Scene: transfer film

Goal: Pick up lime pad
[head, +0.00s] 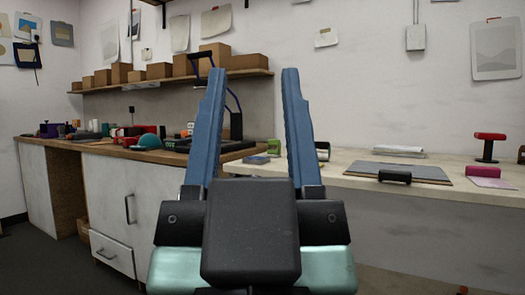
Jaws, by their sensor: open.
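My gripper (253,74) fills the middle of the head view. Its two long blue fingers point up and away and stand wide apart, with nothing between them. A small lime-green item (274,147), which may be the lime pad, sits at the left end of the pale bench, beyond the fingers. It shows in the gap, close to the right finger, and is well apart from it. It is too small to make out its exact shape.
The pale bench (350,183) carries a grey board (415,171), a black roller (394,176), a pink block (482,171) and a red-topped stand (490,145). A small blue item (256,160) lies near the green one. The left wooden counter (105,150) is cluttered.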

